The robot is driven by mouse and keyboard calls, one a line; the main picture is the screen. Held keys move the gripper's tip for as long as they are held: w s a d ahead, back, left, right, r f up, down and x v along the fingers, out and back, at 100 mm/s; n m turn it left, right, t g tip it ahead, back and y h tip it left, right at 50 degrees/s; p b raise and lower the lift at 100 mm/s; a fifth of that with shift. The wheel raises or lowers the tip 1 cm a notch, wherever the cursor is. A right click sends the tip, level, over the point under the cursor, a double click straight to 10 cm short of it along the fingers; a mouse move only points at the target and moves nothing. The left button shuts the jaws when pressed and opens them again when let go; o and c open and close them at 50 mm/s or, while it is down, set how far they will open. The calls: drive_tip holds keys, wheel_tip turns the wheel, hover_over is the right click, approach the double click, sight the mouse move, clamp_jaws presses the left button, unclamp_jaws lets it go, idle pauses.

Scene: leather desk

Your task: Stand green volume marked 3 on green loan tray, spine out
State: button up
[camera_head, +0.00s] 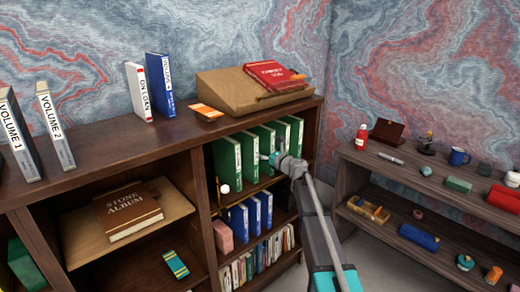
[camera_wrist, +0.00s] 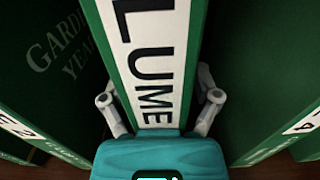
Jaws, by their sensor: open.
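Several upright green volumes stand in the upper compartment of the right-hand bookcase section. In the wrist view a green volume (camera_wrist: 160,60) fills the middle, its white spine label reading "LUME"; its number is out of frame. Its left neighbour's label (camera_wrist: 15,125) shows a 2 and its right neighbour's label (camera_wrist: 305,123) a 4, so it sits in the place of volume 3. My gripper (camera_wrist: 160,102) is open, with one finger on each side of this spine. In the head view my gripper (camera_head: 277,160) is at the green row. I cannot pick out the green loan tray with certainty.
Blue books (camera_head: 252,213) stand on the shelf below. The bookcase top holds a book rest (camera_head: 225,88) and upright volumes. A low shelf unit (camera_head: 400,170) with small objects stands at right.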

sight(264, 144)
drive_tip(key=shift+c, duration=0.3)
clamp_jaws()
drive_tip(key=shift+r, duration=0.25)
wheel_tip(264, 144, up, 3)
drive_tip(key=p, duration=0.3)
drive_tip(key=shift+r+p, duration=0.2)
drive_tip(key=shift+p, duration=0.2)
drive_tip(key=v, duration=1.8)
drive_tip(key=shift+f, duration=0.15)
